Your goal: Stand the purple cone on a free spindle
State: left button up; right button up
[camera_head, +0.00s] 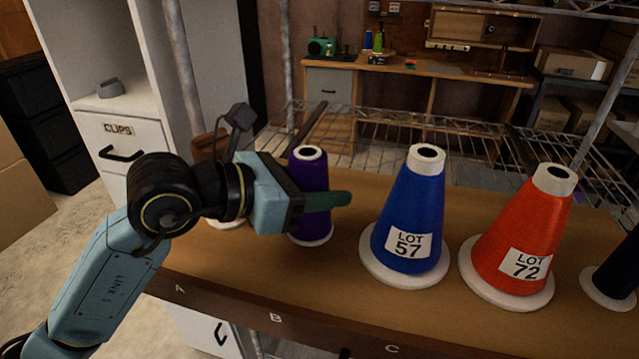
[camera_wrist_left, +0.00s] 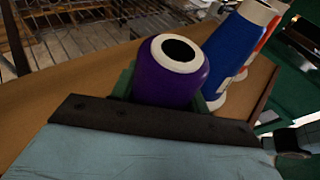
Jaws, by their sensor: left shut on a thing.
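The purple cone (camera_head: 309,168) stands upright near the white disc (camera_head: 311,240) at position B on the wooden shelf; I cannot tell whether it rests fully on it. My left gripper (camera_head: 327,198) reaches in from the left and is shut on the cone's middle; one green finger shows across its front. In the left wrist view the purple cone (camera_wrist_left: 168,78) has a white top rim with a dark hole, between green fingers. Any spindle inside it is hidden.
A blue LOT 57 cone (camera_head: 412,205) and a red LOT 72 cone (camera_head: 523,225) stand to the right, with a dark cone (camera_head: 622,268) at the edge. A brown cone (camera_head: 209,146) is mostly hidden behind my left arm. A wire rack (camera_head: 400,130) lies behind.

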pick_arm(q)
jog(key=shift+f, duration=0.2)
jog(key=shift+r, duration=0.1)
jog(key=o, duration=1.1)
jog(key=shift+o, duration=0.2)
